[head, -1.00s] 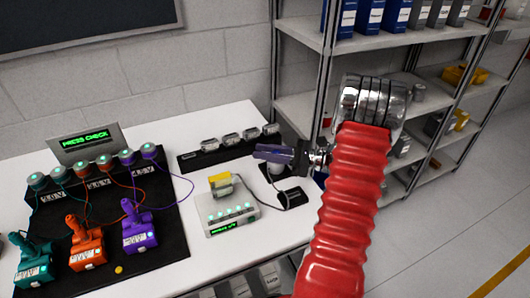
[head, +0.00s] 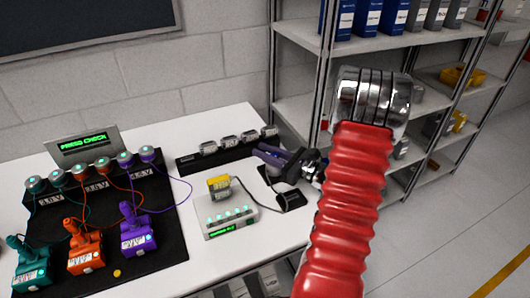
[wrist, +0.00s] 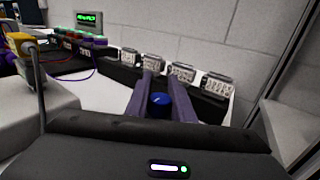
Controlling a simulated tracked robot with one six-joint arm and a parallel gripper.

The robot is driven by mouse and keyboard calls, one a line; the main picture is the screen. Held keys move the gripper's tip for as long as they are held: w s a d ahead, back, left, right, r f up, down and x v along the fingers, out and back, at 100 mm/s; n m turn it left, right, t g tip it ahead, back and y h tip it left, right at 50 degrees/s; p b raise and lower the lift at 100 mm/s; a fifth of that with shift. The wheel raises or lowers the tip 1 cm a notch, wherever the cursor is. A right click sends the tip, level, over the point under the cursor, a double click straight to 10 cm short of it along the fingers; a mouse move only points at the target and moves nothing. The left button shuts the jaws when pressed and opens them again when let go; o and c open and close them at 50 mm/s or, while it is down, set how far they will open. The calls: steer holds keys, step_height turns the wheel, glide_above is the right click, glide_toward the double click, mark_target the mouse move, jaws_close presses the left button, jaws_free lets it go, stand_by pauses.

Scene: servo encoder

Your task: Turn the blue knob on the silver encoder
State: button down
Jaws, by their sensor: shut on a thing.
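The blue knob (wrist: 160,101) shows in the wrist view between the two purple-grey fingers of my gripper (wrist: 163,82). My gripper is shut on it, with a finger on each side. The silver encoder under the knob is mostly hidden by my gripper in both views, and the head view does not show the knob clearly.
A white box with green lights (head: 226,217) and a yellow block (head: 218,185) stands left of my gripper, cabled to a small black part (head: 291,201). Several silver units sit on a black strip (head: 190,165) behind. Metal shelves (head: 300,105) stand at right.

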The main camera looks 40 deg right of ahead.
steer(key=c, duration=1.5)
jaws_free()
steer(key=shift+c, duration=0.2)
steer(key=v, duration=1.3)
steer(key=shift+s+d, duration=0.1)
steer(key=shift+s, duration=0.3)
